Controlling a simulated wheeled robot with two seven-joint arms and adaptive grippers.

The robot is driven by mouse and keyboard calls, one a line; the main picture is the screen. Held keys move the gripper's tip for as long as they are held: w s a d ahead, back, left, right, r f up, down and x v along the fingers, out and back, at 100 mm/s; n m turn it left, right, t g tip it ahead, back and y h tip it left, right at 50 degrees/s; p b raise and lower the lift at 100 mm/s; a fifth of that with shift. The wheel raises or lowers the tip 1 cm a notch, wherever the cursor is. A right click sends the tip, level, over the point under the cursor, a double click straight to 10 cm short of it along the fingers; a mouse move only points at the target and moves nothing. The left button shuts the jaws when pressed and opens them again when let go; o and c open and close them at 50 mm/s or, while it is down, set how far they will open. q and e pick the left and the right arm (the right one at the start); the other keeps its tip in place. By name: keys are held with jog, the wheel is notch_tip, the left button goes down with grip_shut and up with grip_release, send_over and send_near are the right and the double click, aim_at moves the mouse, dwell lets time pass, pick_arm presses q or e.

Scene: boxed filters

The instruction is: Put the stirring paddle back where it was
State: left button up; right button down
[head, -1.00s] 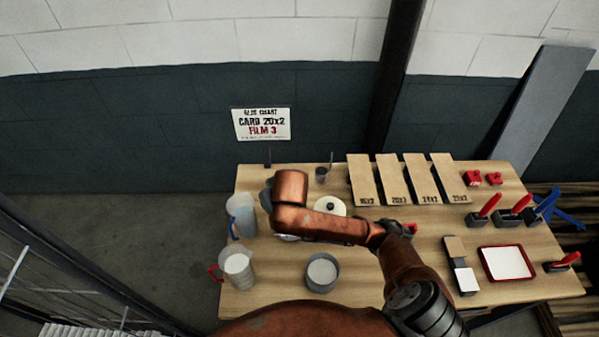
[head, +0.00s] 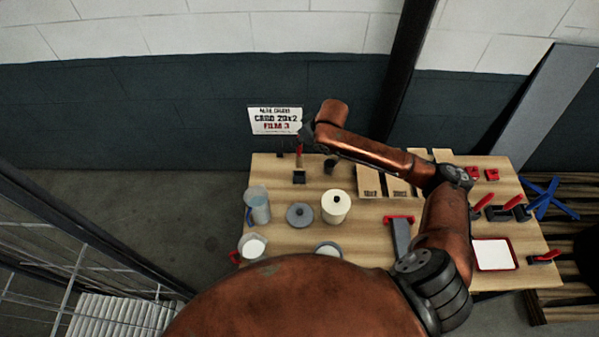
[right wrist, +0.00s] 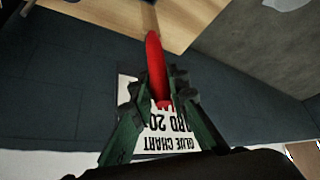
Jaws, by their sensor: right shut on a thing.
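My right gripper (head: 303,137) is at the far left part of the bench, in front of the sign. It is shut on a slender red piece, which I take for the stirring paddle (right wrist: 156,65); it sticks out past the fingertips in the right wrist view. In the head view its red part (head: 299,157) points down from the gripper. A small dark block (head: 299,177) is right below it; I cannot tell whether they touch or whether the block is part of it. My left gripper is not in view.
A dark cup (head: 331,167) stands close to the right of the block. A white can (head: 336,206), a grey disc (head: 300,215) and a clear pitcher (head: 258,208) are nearer. The sign (head: 275,121) is behind.

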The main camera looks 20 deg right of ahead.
aim_at(301, 156)
notch_tip(301, 156, down, 5)
jog(key=shift+w+p, duration=0.15)
jog(key=shift+p, duration=0.15)
jog(key=shift+f, duration=0.95)
notch_tip(301, 156, down, 2)
jog(key=shift+f+p, duration=0.15)
jog(key=shift+p, duration=0.2)
jog(key=shift+f, duration=0.3)
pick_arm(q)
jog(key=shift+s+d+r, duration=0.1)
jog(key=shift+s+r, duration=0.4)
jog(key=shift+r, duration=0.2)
pick_arm(e)
jog(key=shift+f, duration=0.15)
jog(key=c, duration=1.9)
grip_release()
jog(key=shift+o, duration=0.3)
